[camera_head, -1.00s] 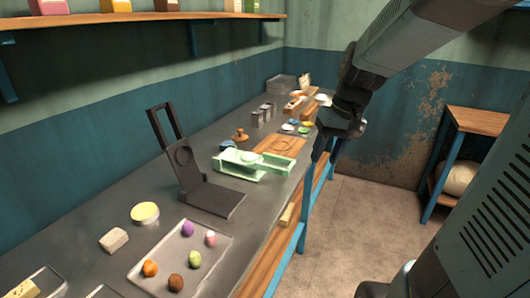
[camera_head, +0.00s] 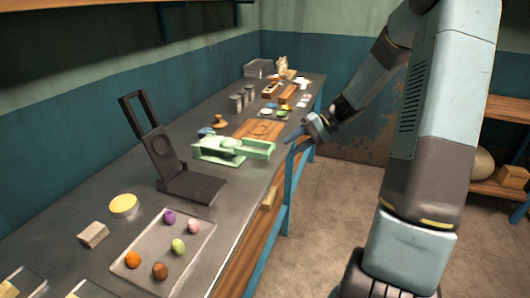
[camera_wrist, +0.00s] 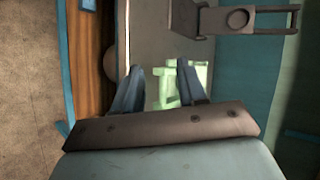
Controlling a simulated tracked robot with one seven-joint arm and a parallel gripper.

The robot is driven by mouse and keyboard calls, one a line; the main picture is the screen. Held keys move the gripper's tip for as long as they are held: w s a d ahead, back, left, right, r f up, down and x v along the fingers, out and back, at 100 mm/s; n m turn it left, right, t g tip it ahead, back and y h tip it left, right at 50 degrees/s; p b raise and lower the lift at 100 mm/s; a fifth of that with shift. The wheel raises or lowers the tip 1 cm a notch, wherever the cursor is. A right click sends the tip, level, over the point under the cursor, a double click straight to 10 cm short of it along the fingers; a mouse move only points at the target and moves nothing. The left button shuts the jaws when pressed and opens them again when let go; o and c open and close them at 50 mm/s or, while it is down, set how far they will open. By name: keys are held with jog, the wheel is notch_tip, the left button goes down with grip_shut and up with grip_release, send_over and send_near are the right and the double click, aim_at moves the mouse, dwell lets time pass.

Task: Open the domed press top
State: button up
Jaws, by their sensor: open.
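A pale green press (camera_head: 232,149) with a rounded dome-like piece on it lies low on the metal counter (camera_head: 235,205). Its top appears down. In the wrist view the green press (camera_wrist: 200,72) shows beyond and partly behind my right-hand finger. My gripper (camera_head: 293,139) is at the counter's front edge, right of the green press and apart from it. In the wrist view my gripper (camera_wrist: 155,72) has its two fingers spread with nothing between them. A dark press (camera_head: 160,155) stands with its plate raised; it also shows in the wrist view (camera_wrist: 238,20).
A tray (camera_head: 135,262) with several coloured balls, a yellow round tin (camera_head: 123,205) and a pale block (camera_head: 92,234) are at the near end. A wooden board (camera_head: 258,130), grey canisters (camera_head: 236,104) and small bowls stand behind the green press. The floor (camera_head: 325,210) right of the counter is clear.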

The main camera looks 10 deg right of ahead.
jog(key=w+d+f+m+t+y, duration=0.1)
jog(key=w+d+f+t+y, duration=0.25)
jog(key=w+d, duration=0.2)
jog(key=shift+g+y, duration=0.25)
jog(key=shift+y, duration=0.2)
jog(key=x, duration=0.9)
jog(key=f+x, duration=0.1)
jog(key=x, duration=0.4)
jog(key=shift+w, duration=0.1)
jog(key=shift+c, duration=0.2)
jog(key=shift+f+m, duration=0.1)
jog(key=shift+m, duration=0.2)
grip_shut()
